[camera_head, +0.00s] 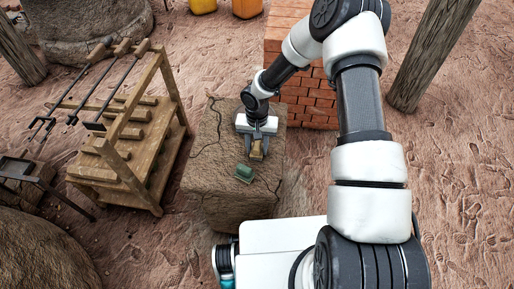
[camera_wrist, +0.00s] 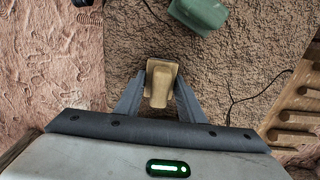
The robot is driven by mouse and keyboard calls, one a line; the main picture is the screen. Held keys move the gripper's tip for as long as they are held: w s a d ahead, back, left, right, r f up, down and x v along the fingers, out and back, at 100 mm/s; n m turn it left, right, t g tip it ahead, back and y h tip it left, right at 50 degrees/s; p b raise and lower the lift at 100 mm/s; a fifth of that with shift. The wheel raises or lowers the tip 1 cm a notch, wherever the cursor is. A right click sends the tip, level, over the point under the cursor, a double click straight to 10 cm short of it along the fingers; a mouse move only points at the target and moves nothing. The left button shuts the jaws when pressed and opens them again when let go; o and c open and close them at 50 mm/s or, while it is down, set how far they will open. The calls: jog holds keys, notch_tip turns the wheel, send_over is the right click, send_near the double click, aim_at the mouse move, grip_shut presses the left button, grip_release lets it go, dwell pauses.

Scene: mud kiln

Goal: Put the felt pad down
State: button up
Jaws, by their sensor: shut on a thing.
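My gripper (camera_head: 257,143) points down over the cracked mud block (camera_head: 214,180). It is shut on a small tan piece, which I take to be the felt pad (camera_head: 257,153). In the wrist view the felt pad (camera_wrist: 160,84) sits between the two grey fingers of the gripper (camera_wrist: 161,90); it has a wider end and a narrower, rounded part. The mud block's rough top (camera_wrist: 225,70) lies beneath it. I cannot tell whether the pad touches that top or hangs just above it.
A green block-like object (camera_head: 244,173) lies on the mud block near the pad; it also shows in the wrist view (camera_wrist: 199,13). A wooden rack (camera_head: 130,145) with iron tools stands left. Red bricks (camera_head: 312,98) are stacked behind. The block's left part is clear.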

jog(key=o, duration=1)
jog(key=shift+f, duration=0.1)
